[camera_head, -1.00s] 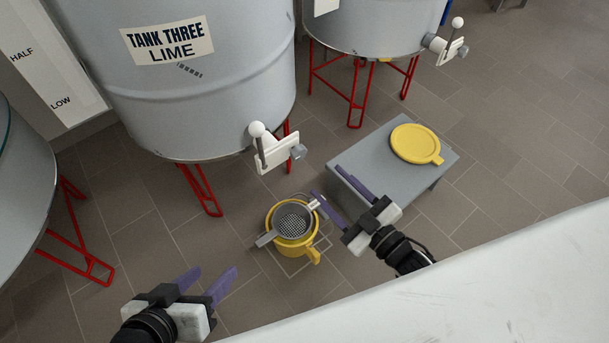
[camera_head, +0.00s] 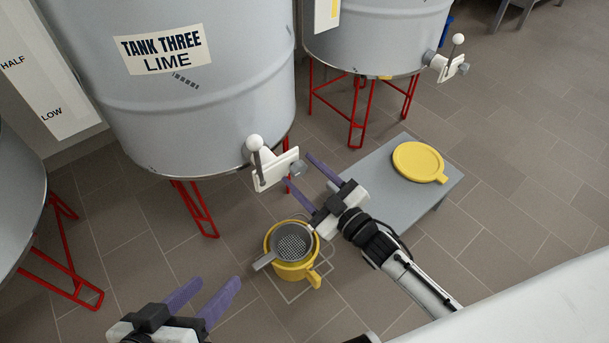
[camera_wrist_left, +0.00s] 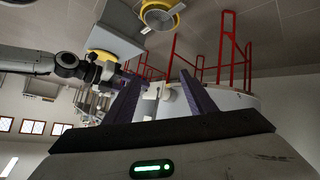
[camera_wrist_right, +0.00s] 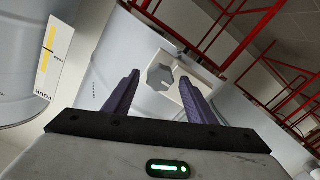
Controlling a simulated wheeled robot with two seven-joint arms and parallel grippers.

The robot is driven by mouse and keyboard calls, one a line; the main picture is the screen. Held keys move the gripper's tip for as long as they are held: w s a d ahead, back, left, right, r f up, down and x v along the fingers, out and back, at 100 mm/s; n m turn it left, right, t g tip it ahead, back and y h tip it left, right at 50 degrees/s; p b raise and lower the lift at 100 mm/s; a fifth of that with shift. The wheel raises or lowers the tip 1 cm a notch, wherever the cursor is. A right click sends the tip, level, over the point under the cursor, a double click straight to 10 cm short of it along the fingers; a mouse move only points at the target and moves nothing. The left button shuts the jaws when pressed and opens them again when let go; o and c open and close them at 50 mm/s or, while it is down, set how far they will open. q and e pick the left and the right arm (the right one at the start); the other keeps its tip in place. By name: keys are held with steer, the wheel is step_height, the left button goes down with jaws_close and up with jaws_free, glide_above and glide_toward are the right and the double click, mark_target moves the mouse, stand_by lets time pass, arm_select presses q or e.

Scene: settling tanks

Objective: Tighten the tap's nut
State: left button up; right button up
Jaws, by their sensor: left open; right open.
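The tap (camera_head: 272,167) is a white block with a white ball-topped lever, low on the tank marked TANK THREE LIME (camera_head: 190,90). Its grey hex nut (camera_head: 298,168) is on the tap's right end. My right gripper (camera_head: 299,169) is open, its purple fingers pointing at the nut. In the right wrist view the nut (camera_wrist_right: 160,78) lies between and beyond the two fingertips, and I see no contact. My left gripper (camera_head: 218,289) is open and empty at the lower left, away from the tap.
A grey low table (camera_head: 390,205) with a yellow lid (camera_head: 419,162) is at the right. Another tank with a tap (camera_head: 447,66) stands behind.

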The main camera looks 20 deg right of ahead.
steer(key=shift+c, duration=0.2)
steer(key=c, duration=1)
